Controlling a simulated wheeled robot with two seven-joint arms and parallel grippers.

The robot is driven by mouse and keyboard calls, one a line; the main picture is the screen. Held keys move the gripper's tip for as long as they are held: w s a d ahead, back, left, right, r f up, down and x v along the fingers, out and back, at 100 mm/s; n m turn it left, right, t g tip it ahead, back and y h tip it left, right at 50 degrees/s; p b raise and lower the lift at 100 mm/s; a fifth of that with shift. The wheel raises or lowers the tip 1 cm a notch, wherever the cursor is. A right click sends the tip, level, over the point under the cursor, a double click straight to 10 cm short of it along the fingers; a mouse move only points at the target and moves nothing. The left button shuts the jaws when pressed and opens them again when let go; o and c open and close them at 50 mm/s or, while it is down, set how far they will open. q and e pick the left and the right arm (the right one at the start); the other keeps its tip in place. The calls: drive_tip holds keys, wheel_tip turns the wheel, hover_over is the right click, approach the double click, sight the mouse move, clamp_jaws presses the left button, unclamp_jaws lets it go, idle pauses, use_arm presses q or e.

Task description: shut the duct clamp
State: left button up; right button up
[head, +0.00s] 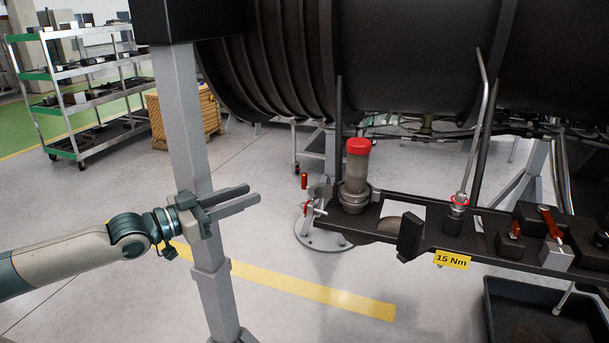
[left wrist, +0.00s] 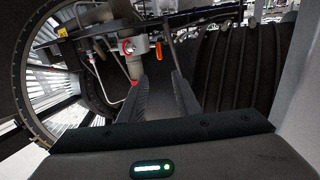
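A metal fitting with a red-tipped lever (head: 309,208) sits at the left end of the dark bracket rail in the head view; it looks like the duct clamp, but it is small and I cannot be certain. A second red handle (head: 304,181) stands upright just above it. An orange-red handle (left wrist: 158,51) shows beyond the fingers in the left wrist view. My left gripper (head: 254,193) is open and empty, left of the fitting and apart from it, pointing right. Its two fingers also show in the left wrist view (left wrist: 165,77). My right gripper is out of view.
A red-capped canister (head: 356,172) stands close right of the fitting. The dark rail (head: 385,228) carries several fittings and a yellow "15 Nm" tag (head: 452,260). The ribbed black duct (head: 290,60) hangs above. A grey post (head: 185,120) stands by my left wrist. A dark tray (head: 510,305) lies lower right.

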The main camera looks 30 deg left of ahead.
use_arm(q)
drive_tip(key=shift+w, duration=0.25)
drive_tip(key=p, duration=0.4)
approach(304, 173)
drive_tip(key=shift+x, duration=5)
drive_tip(key=shift+f, duration=0.15)
clamp_jaws()
